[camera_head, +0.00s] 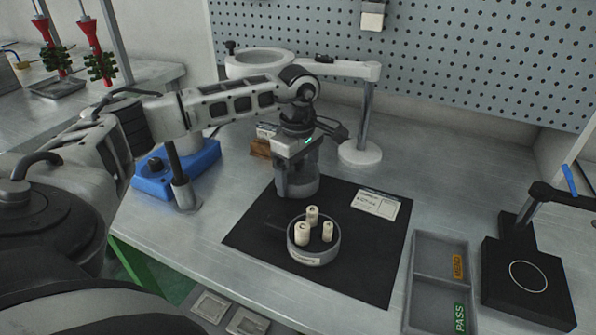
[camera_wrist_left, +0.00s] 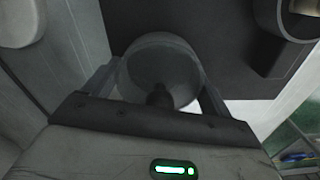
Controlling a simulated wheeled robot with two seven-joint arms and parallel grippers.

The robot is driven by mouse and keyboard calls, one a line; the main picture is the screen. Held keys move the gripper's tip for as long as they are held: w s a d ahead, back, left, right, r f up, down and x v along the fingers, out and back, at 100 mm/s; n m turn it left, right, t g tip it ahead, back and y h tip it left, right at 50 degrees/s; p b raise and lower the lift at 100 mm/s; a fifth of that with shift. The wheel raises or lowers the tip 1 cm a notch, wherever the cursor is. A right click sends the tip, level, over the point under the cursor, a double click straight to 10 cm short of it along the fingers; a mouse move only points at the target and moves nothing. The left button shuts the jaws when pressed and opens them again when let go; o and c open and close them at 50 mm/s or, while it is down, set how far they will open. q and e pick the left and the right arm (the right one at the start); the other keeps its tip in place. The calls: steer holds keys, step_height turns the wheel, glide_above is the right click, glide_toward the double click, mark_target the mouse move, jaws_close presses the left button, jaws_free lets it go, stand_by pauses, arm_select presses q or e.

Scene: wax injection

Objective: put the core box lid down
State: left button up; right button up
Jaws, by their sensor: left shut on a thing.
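The core box lid (camera_head: 303,184) is a grey round piece over the back left part of the black mat (camera_head: 262,236). My left gripper (camera_head: 297,178) points down and is shut on it. In the left wrist view the lid (camera_wrist_left: 160,62) sits between the two fingers of the gripper (camera_wrist_left: 157,92). I cannot tell whether the lid touches the mat. The open round core box (camera_head: 315,256) stands on the mat in front of the lid, with 3 pale cores (camera_head: 312,215) in it. Its edge shows at the top right of the left wrist view (camera_wrist_left: 272,30). My right gripper is not in view.
A white label card (camera_head: 377,204) lies at the mat's back right. A grey tray (camera_head: 428,288) with PASS and another label is to the right, beside a black stand (camera_head: 528,284). A ring lamp's base (camera_head: 360,153) and a blue device (camera_head: 172,172) stand behind. The mat's right part is clear.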

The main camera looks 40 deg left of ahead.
arm_select(q)
steer(key=o, duration=0.9)
steer(key=shift+f, duration=0.1)
steer(key=shift+c, duration=0.2)
step_height(320, 180, up, 12)
steer(key=shift+r+p, duration=0.2)
steer(key=shift+p, duration=0.15)
